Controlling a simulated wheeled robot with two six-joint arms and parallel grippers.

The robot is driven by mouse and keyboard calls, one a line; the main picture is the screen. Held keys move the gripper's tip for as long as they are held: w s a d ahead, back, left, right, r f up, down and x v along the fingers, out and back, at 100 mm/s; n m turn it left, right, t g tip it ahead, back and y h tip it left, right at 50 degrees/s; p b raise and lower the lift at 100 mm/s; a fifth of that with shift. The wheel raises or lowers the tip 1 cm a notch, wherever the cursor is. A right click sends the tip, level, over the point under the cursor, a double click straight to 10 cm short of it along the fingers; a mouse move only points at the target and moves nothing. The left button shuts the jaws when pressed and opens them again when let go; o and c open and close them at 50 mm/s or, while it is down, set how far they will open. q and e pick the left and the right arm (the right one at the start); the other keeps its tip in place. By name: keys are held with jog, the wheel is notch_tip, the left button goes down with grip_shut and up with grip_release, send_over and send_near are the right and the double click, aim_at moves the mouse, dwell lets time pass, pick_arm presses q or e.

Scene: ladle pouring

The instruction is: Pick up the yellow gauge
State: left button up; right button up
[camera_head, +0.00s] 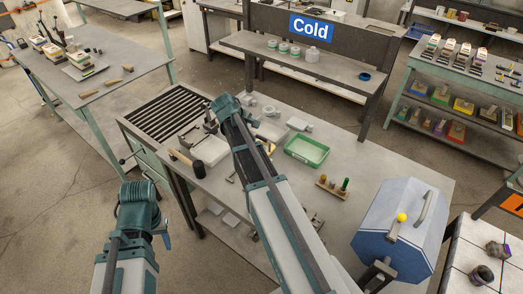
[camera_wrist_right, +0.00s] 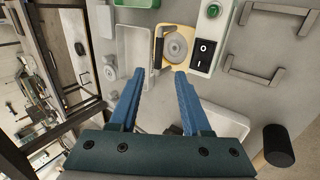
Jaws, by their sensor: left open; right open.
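The yellow gauge (camera_wrist_right: 159,35), a yellow frame around a round grey disc with a dark bar on its left side, lies on the grey work surface in the right wrist view. My right gripper (camera_wrist_right: 159,74) is open and empty, its two blue fingers pointing at the gauge's near edge; I cannot tell the height gap. In the head view my right arm reaches over the middle table and mostly hides this spot. My left gripper (camera_head: 165,240) hangs at the lower left, away from the table, open, with only a blue finger part showing.
A switch box (camera_wrist_right: 205,45) with a green button stands close right of the gauge, a white tray (camera_wrist_right: 132,50) close left. A black-headed mallet (camera_wrist_right: 278,145) lies nearby. A green tray (camera_head: 307,150) and a blue octagonal drum (camera_head: 400,235) are on the table's right.

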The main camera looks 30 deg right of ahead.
aim_at(262, 139)
jog(key=b+x, duration=0.3)
jog(key=x, duration=0.3)
jog(key=shift+b, duration=0.4)
jog(key=b+x, duration=0.4)
jog(key=x, duration=0.1)
jog(key=shift+d, duration=0.15)
jog(key=shift+r, duration=0.1)
grip_shut()
dwell(0.8)
